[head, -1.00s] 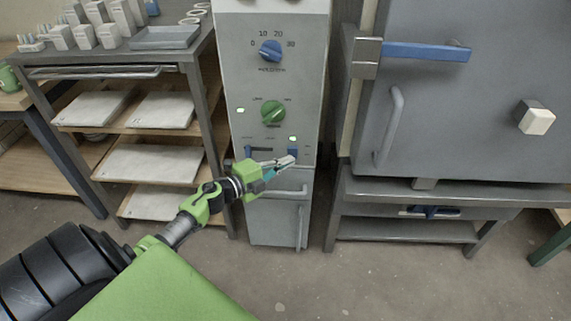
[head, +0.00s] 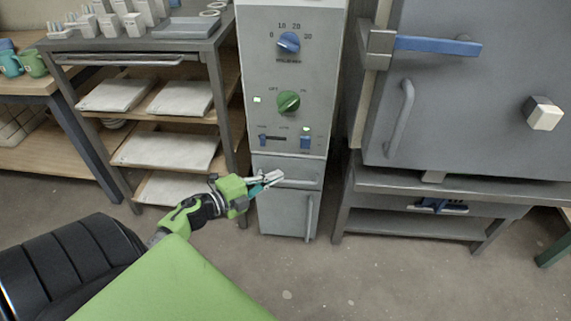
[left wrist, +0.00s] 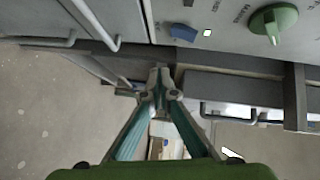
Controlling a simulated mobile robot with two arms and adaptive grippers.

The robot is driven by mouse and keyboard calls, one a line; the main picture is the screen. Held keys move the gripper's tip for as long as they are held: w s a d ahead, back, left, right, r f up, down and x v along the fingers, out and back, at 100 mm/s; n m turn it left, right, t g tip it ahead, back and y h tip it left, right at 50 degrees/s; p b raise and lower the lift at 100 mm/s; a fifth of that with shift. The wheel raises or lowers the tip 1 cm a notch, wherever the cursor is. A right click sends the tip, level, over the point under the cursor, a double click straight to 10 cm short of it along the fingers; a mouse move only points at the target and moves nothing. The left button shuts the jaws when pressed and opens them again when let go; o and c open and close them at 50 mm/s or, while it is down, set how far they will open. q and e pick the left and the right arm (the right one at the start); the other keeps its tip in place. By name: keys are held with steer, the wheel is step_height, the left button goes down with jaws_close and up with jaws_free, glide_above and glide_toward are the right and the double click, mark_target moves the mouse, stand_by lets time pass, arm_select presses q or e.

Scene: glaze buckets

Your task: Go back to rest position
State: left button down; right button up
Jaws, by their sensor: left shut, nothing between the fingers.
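My left gripper (head: 272,179) is shut and empty in the head view. It hangs in front of the lower part of the grey control cabinet (head: 262,75), below the panel's switches. The left wrist view shows its two teal fingers (left wrist: 158,88) meeting at the tips, with nothing between them. The panel has a blue dial (head: 289,43), a green dial (head: 288,102), a blue slider (head: 263,139) and a blue rocker switch (head: 305,141). A small green lamp (head: 305,129) is lit above the rocker. My right gripper is not in view.
A metal rack (head: 228,80) with white slabs on its shelves stands left of the cabinet. A grey kiln (head: 455,110) with a blue handle (head: 437,46) stands on a stand to the right. The concrete floor (head: 390,275) in front is clear.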

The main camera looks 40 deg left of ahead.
arm_select(q)
steer(key=shift+s+a, duration=0.2)
steer(key=shift+s, duration=0.35)
